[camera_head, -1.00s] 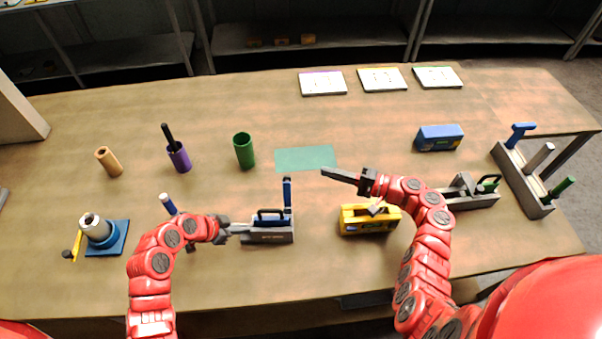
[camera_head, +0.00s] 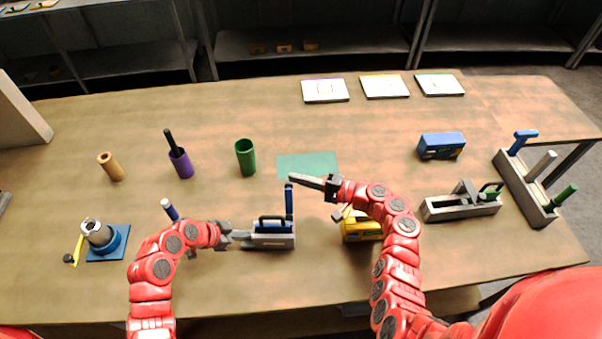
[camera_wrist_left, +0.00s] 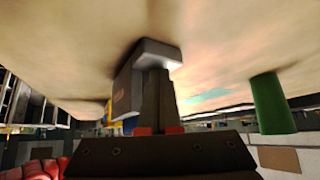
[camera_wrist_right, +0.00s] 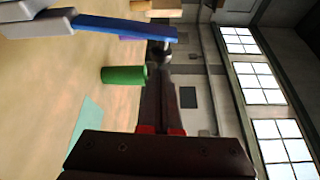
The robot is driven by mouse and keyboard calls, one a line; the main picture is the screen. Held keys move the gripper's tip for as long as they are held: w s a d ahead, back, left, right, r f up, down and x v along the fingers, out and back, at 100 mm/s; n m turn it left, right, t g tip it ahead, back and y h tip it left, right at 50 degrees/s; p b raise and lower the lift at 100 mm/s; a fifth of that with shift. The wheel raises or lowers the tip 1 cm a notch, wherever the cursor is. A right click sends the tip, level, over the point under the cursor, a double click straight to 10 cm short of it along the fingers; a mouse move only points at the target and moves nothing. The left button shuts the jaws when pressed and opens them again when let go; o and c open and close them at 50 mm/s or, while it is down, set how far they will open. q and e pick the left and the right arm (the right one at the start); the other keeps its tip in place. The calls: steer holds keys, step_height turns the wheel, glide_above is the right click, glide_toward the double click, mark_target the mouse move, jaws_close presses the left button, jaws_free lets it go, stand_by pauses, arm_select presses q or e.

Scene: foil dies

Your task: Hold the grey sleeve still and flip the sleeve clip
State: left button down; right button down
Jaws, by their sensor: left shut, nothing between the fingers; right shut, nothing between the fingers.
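The grey sleeve (camera_head: 272,242) stands on the table in front of me with a blue part in it. Its clip, a blue lever (camera_head: 289,203), stands upright at the right end. The sleeve (camera_wrist_right: 40,27) and blue lever (camera_wrist_right: 125,27) also show in the right wrist view. My left gripper (camera_head: 245,240) is shut and empty at the sleeve's left end; in the left wrist view its fingers (camera_wrist_left: 155,95) overlap the sleeve (camera_wrist_left: 128,92), and contact is unclear. My right gripper (camera_head: 293,178) is shut and empty, its tip close to the lever's top; touching cannot be told.
A yellow box (camera_head: 362,228) is partly hidden by my right arm. Another grey holder with a lever (camera_head: 460,206), a blue box (camera_head: 441,146) and a handle rack (camera_head: 526,190) stand right. Green (camera_head: 246,158) and purple (camera_head: 181,163) cups stand behind left. A green mat (camera_head: 308,165) lies bare.

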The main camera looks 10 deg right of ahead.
arm_select(q)
steer(key=shift+s+f, duration=0.1)
arm_select(e)
steer(key=shift+s, duration=0.55)
steer(key=shift+s+a+r, duration=0.1)
